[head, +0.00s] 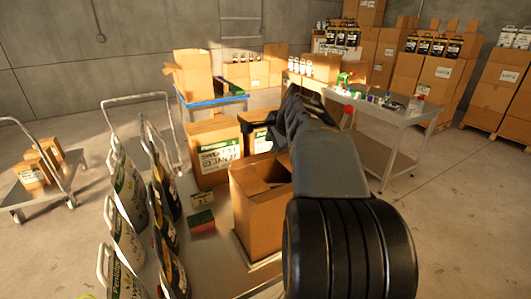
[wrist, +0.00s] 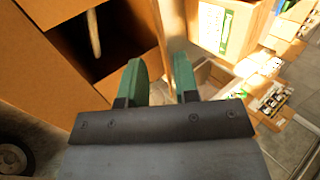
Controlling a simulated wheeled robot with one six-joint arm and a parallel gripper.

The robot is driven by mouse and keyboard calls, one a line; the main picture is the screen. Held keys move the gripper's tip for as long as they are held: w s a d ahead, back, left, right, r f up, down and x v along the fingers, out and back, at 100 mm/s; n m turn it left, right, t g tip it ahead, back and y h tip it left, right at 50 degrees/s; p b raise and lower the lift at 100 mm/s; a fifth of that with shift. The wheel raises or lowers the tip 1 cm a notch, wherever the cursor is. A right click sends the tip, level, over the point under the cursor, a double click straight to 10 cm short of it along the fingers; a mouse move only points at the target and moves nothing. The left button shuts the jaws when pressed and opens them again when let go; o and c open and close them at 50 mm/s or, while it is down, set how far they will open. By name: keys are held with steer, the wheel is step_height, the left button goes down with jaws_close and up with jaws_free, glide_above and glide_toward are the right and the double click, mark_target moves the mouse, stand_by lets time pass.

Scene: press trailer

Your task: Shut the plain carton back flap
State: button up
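The plain carton (head: 265,220) stands on the metal surface in front of me in the head view, with its top at least partly open. In the wrist view, a large brown carton (wrist: 45,50) with a dark opening fills the left side. A thin upright cardboard panel (wrist: 172,25) runs down toward the gap between my fingers; I cannot tell whether it is the back flap. My gripper (wrist: 160,82) has two green fingers standing apart, not visibly closed on anything. In the head view my dark gripper (head: 283,122) is above and behind the carton, and my arm hides part of that area.
Printed cartons (head: 213,152) stand just behind the plain carton. Several white and black containers (head: 130,195) line the left, with a green and red sponge-like block (head: 201,221) beside them. A metal table (head: 385,120) with small items is at the right. Open floor lies at far right.

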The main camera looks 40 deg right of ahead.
mark_target(267, 153)
steer(key=p+x, duration=0.1)
steer(key=x, duration=0.7)
steer(key=shift+s, duration=0.1)
jaws_close()
